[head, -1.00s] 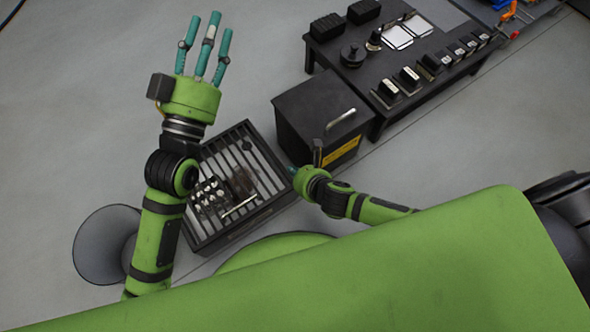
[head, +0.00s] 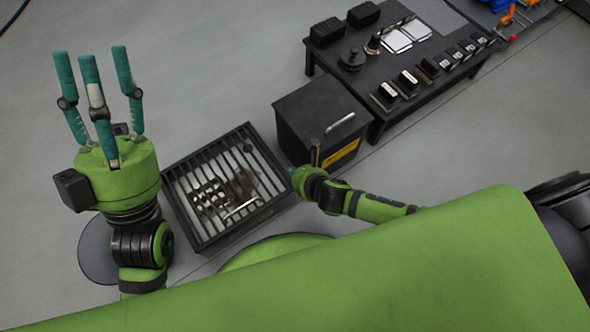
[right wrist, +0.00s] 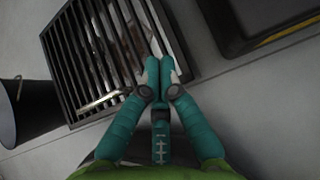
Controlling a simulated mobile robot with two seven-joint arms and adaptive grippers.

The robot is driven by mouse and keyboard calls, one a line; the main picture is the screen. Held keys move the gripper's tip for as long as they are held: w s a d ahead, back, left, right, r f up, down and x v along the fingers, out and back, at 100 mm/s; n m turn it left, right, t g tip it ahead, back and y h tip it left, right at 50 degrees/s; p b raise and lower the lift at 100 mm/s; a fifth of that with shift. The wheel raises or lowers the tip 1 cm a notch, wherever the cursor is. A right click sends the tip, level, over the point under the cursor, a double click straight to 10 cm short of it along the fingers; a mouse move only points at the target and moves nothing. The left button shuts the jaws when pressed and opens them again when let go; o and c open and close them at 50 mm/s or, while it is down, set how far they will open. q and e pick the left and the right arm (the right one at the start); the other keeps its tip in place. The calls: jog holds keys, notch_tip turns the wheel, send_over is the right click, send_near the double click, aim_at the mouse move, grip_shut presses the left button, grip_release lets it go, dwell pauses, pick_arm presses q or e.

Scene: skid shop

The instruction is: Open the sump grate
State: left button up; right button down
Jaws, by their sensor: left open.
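My left gripper (head: 92,57) is open and empty, raised left of the grate with fingers spread. My right gripper (right wrist: 160,64) has its fingertips together with nothing visible between them, by the grate's right side. In the head view it is partly hidden by its wrist.
A black box (head: 300,108) with a silver handle and yellow label stands just right of the grate. Behind it is a dark low table (head: 385,70) with switches and knobs. A grey round object (head: 95,252) sits left of the grate, partly behind my left arm. Floor beyond is clear.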

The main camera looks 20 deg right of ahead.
pick_arm(q)
jog(key=shift+w+f+g+y+p, duration=2.25)
jog(key=shift+w+f+g, duration=1.35)
jog(key=shift+f, duration=0.8)
jog(key=s+a+f+n+g+y+p, duration=0.1)
jog(key=s+a+f+g+y+p, duration=0.1)
jog(key=f+g, duration=0.3)
jog(key=s+a+f+n+g+y+p, duration=0.1)
jog(key=f+g, duration=0.4)
jog(key=f, duration=0.6)
jog(key=shift+s+a+g+y+p, duration=0.35)
jog(key=shift+s+a+y, duration=0.4)
jog(key=shift+s, duration=0.6)
pick_arm(e)
notch_tip(320, 180, up, 6)
jog(key=w+g, duration=0.1)
jog(key=w, duration=0.2)
jog(key=shift+a+f, duration=0.15)
jog(key=shift+a, duration=0.25)
pick_arm(q)
jog(key=shift+a, duration=0.1)
pick_arm(e)
jog(key=shift+s, duration=0.1)
